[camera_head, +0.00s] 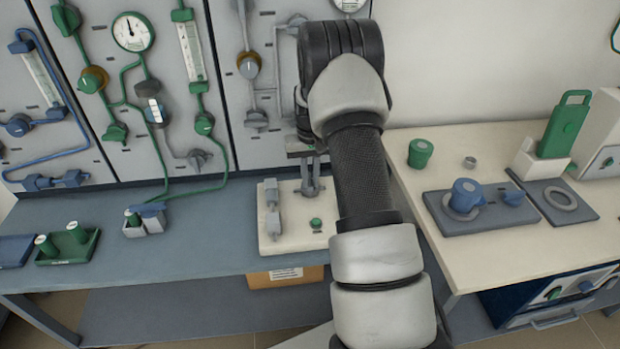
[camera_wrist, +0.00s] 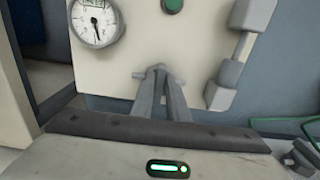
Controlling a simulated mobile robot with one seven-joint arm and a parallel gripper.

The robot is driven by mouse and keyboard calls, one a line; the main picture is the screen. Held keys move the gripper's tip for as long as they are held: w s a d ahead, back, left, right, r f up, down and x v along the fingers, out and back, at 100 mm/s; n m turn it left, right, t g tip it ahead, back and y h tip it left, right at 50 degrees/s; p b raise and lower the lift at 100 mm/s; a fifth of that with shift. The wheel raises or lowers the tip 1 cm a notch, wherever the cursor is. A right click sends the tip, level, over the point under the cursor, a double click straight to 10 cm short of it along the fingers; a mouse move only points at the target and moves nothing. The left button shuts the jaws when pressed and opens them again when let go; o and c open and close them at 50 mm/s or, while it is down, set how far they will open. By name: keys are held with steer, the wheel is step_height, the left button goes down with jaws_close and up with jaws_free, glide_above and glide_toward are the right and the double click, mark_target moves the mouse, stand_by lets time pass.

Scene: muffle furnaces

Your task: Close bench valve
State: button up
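A cream panel block stands on the grey bench and shows in the head view (camera_head: 282,243) beside my arm. It has grey fittings (camera_head: 271,207) on its left side and a small green knob (camera_head: 316,223). In the wrist view the panel (camera_wrist: 205,35) fills the upper middle, with a round gauge (camera_wrist: 97,22), a green knob (camera_wrist: 172,5) and grey-white fittings (camera_wrist: 229,72). My gripper (camera_wrist: 158,76) points at the panel, its fingertips close together in front of it. Small grey pieces flank the tips; I cannot tell whether anything is between them.
Gas panels with gauges and pipes (camera_head: 133,33) stand behind the bench. A green tray (camera_head: 85,250) and a small grey holder (camera_head: 142,228) are on the left. On the right table (camera_head: 520,255) are a green jar (camera_head: 420,153) and a blue knob on a dark plate (camera_head: 445,222).

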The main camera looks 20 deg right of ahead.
mark_target(310, 182)
steer(key=o, duration=0.3)
steer(key=shift+r, duration=0.15)
step_height(310, 182, up, 17)
steer(key=p, duration=0.2)
steer(key=shift+r, duration=0.1)
stand_by(0.6)
